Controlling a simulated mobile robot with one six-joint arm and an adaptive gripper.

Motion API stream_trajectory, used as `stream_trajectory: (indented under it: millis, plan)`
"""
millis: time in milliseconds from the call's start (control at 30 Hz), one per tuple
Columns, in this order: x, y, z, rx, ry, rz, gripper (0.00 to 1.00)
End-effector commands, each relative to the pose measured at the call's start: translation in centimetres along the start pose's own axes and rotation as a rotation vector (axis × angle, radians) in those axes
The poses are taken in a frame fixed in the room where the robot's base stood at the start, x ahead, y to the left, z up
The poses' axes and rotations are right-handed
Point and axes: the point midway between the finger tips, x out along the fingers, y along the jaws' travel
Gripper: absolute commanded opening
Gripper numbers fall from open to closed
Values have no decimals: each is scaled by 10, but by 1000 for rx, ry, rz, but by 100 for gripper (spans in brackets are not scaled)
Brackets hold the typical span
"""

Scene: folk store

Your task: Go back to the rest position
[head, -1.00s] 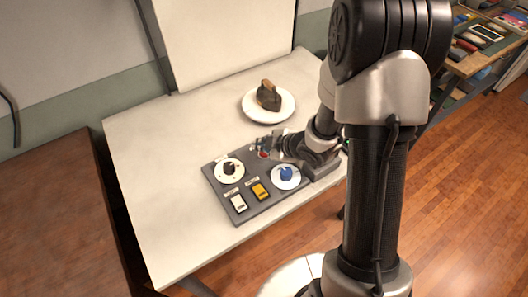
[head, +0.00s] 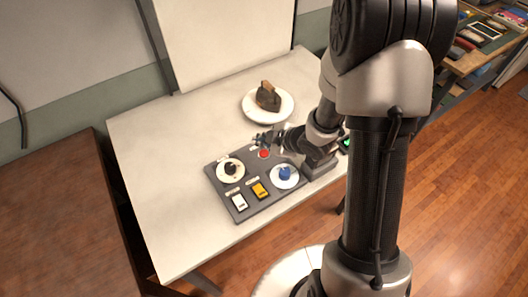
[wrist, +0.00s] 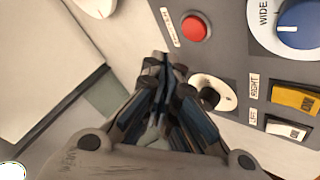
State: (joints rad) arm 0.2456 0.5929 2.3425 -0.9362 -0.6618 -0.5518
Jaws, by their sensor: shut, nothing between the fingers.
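My gripper (head: 262,143) is above the far part of a grey control panel (head: 262,207) on the white table. In the wrist view my gripper (wrist: 163,62) has its fingers together with nothing between them. The panel's red button (head: 264,154) lies just below the fingers in the head view. In the wrist view the red button (wrist: 194,28) is fully visible, apart from the fingertips. The panel also has a black knob (head: 230,168), a blue knob (head: 285,173), a white switch (head: 239,202) and a yellow switch (head: 260,191). My arm hides the panel's far right corner.
A white plate (head: 250,114) with a dark iron-like object (head: 268,97) stands on the white table (head: 150,190) behind the panel. A brown table (head: 50,220) is at left. A white board (head: 220,40) stands at the back. A shelf (head: 462,60) with goods is at right.

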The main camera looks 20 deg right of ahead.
Motion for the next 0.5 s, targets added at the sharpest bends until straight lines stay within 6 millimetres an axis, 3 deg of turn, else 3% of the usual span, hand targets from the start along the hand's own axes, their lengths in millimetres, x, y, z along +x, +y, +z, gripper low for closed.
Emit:
stream_trajectory:
  millis: [367, 500]
  plan:
    - [-1, 1, 0, -1, -1, 2, 0]
    - [-14, 17, -1, 21, -56, 31, 0]
